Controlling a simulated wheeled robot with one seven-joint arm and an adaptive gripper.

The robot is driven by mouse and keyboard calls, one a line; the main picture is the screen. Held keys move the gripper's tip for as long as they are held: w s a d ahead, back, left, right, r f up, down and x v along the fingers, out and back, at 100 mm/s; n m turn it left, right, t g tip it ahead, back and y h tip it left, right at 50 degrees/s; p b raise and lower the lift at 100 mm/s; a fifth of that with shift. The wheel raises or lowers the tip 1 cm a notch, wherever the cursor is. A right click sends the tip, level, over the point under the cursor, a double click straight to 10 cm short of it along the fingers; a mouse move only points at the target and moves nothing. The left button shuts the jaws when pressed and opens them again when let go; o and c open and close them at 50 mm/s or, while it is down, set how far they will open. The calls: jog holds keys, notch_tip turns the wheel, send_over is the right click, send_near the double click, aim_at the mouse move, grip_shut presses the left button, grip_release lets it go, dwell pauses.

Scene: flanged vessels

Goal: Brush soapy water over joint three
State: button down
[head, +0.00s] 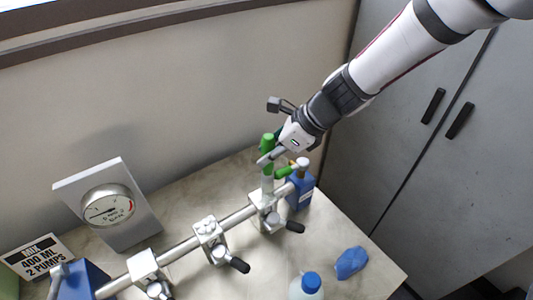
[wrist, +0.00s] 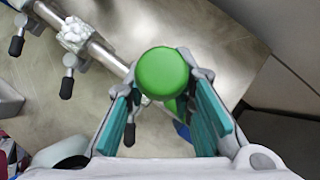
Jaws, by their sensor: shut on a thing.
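My gripper (head: 270,157) is shut on an upright green handle (head: 267,141), which I take to be the brush's. In the wrist view the handle's round green end (wrist: 162,72) sits between the teal finger pads. A pale upright part (head: 267,184) shows below the fingers, just over the right-hand joint (head: 264,214) of the pipe; I cannot tell if they touch. The bristles are hidden. The middle joint (head: 208,236) carries white, foam-like lumps, also seen in the wrist view (wrist: 73,34). The left joint (head: 144,267) looks bare.
Blue vessels stand at the pipe's left (head: 82,281) and right (head: 303,190) ends. A green lever (head: 286,172) is close to the gripper. A gauge (head: 108,208) and sign (head: 38,257) stand left. A blue-capped bottle (head: 307,289) and blue cloth (head: 351,262) are in front.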

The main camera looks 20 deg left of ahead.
jog(key=shift+w+d, duration=0.35)
jog(key=s+a+p, duration=0.3)
jog(key=s+a, duration=0.1)
jog(key=s, duration=0.1)
jog(key=shift+s+a, duration=0.15)
jog(key=shift+s, duration=0.1)
dwell(0.3)
jog(key=shift+r+p, duration=1.55)
jog(key=shift+r, duration=1.45)
